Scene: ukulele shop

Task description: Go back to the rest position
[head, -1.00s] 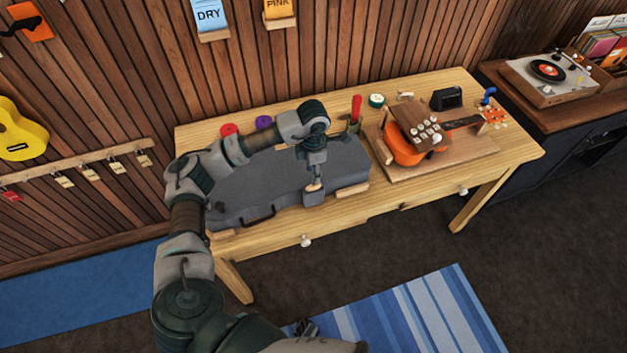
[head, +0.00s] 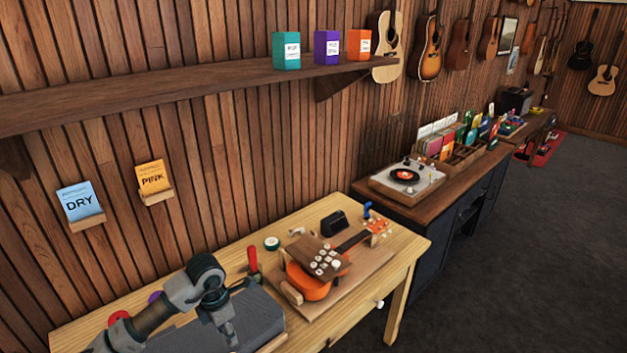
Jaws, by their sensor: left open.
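My left arm reaches in from the lower left in the head view. My left gripper (head: 231,341) points down over the grey case (head: 262,318) on the wooden workbench (head: 408,252). It is open, and I see nothing held in it. Its fingertips are small near the bottom edge of the view, and I cannot tell whether they touch the case. Most of the case is cut off by the frame or hidden behind my arm. My right gripper does not show.
An orange ukulele (head: 312,286) lies on a wooden board on the bench, with a red-handled clamp (head: 253,260) beside it. A record player (head: 405,177) stands on the dark cabinet behind. A shelf (head: 180,88) crosses the wall. Dark floor (head: 530,250) lies open at the right.

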